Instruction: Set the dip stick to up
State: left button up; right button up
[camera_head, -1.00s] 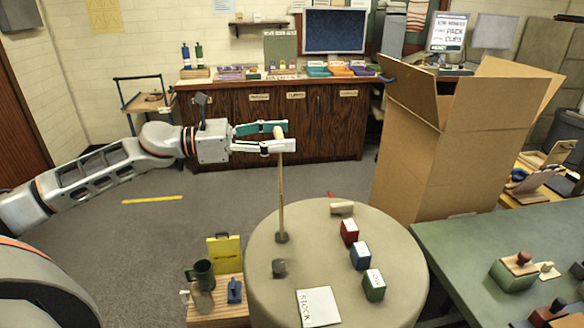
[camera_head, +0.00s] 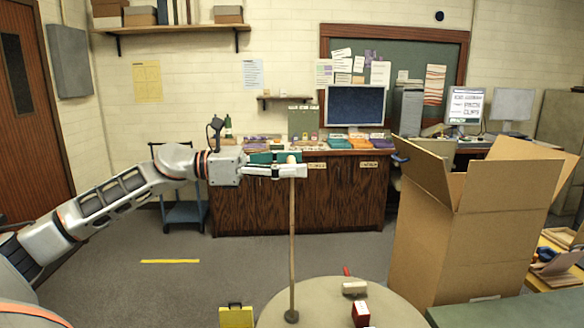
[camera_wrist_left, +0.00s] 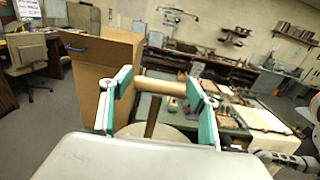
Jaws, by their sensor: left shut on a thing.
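The dip stick (camera_head: 292,240) is a thin wooden rod that stands about upright in the head view. Its foot is in a small dark socket on the round beige table (camera_head: 390,310). My left gripper (camera_head: 290,164) is shut on the wooden crossbar at its top. In the left wrist view the crossbar (camera_wrist_left: 160,86) lies between the green finger pads of the gripper (camera_wrist_left: 161,92), and the rod hangs below it.
A red block (camera_head: 361,314) and a pale roller-like piece (camera_head: 354,288) are on the table. A tall open cardboard box (camera_head: 447,245) stands close on the right, beside a green table (camera_head: 510,312). Floor at the left is clear around a yellow strip (camera_head: 170,261).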

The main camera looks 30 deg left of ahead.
pick_arm(q)
jog(key=o, duration=1.6)
jog(key=v, duration=1.2)
